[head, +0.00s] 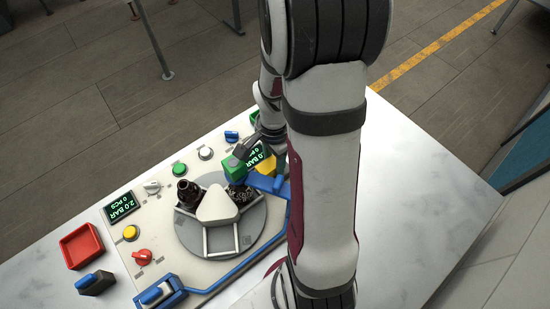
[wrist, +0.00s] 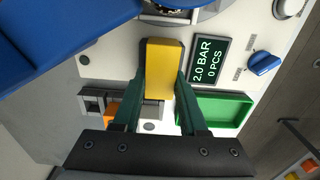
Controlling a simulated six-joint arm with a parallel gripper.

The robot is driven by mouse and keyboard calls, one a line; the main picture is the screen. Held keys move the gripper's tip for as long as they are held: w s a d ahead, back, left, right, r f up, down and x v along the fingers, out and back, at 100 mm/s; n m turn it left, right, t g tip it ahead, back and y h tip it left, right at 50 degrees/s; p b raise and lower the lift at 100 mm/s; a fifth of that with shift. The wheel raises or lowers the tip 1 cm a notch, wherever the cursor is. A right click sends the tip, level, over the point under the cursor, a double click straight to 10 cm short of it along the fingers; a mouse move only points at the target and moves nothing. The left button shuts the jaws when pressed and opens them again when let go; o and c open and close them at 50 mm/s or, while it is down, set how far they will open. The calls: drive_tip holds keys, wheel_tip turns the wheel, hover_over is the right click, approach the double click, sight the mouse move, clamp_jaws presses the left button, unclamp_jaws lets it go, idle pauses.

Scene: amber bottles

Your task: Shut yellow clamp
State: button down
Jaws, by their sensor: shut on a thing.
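The yellow clamp (wrist: 163,68) shows in the wrist view as a yellow block between my gripper's two green fingers. My gripper (wrist: 162,88) is shut on it, with one finger against each side. In the head view the clamp (head: 266,167) is a small yellow patch at the far right of the panel, beside a blue bar (head: 266,183). My gripper (head: 250,166) is there too, partly hidden by my arm. Whether the clamp is open or closed cannot be told.
A round grey turntable (head: 188,234) holds dark bottles around a white centre. A display (wrist: 206,62) reads 2.0 BAR, 0 PCS. A green tray (wrist: 228,108) lies close to my fingers. A red tray (head: 80,246) and another blue clamp (head: 158,292) are at the left.

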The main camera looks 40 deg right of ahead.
sight(263, 169)
drive_tip(key=shift+a, duration=1.55)
drive_tip(key=shift+c, duration=2.2)
unclamp_jaws()
drive_tip(key=shift+r, duration=0.15)
wheel_tip(263, 169, up, 16)
drive_tip(key=shift+f, duration=0.2)
